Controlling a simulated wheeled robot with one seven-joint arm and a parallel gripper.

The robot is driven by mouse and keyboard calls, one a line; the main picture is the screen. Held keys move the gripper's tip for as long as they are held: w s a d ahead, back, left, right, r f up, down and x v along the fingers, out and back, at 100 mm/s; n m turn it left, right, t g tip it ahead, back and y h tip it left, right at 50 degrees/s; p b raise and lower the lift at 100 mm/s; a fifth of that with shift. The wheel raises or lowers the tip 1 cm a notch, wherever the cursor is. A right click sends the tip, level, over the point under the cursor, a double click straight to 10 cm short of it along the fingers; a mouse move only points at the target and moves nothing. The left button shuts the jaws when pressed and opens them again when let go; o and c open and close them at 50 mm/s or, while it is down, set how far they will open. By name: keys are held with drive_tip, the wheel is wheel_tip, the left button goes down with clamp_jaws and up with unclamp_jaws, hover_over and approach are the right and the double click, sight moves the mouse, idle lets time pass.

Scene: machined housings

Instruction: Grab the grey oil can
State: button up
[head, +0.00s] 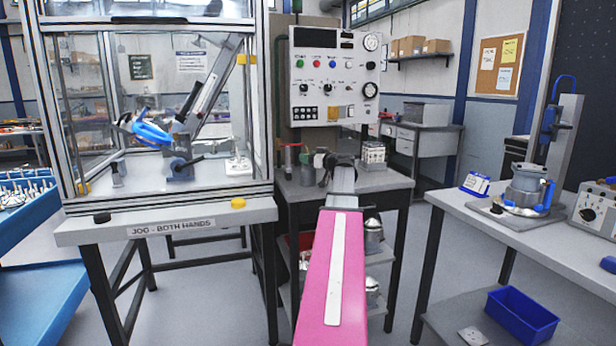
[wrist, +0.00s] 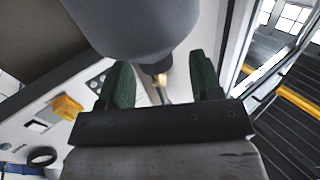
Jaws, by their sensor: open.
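My gripper (head: 321,159) is at the far end of my pink arm, over the small dark table below the control panel. In the wrist view its two green fingers (wrist: 162,84) stand apart with a gap between them. A large, smooth grey rounded body (wrist: 135,25), which looks like the grey oil can, fills the top of that view close ahead of the fingers. A small brass-coloured bit shows at its lower edge. I cannot tell if a finger touches it. In the head view a small grey can (head: 307,177) stands on the table beside my gripper, partly hidden.
A red-topped cylinder (head: 292,155) and a pale block-like item (head: 373,155) stand on the same small table (head: 395,181). The control panel (head: 335,75) rises close behind. A glazed machine enclosure (head: 165,100) is at left, and a workbench (head: 520,232) with equipment at right.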

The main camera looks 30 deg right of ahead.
drive_tip(key=x, duration=0.2)
drive_tip(key=shift+w, duration=0.25)
drive_tip(key=shift+c, duration=0.2)
clamp_jaws()
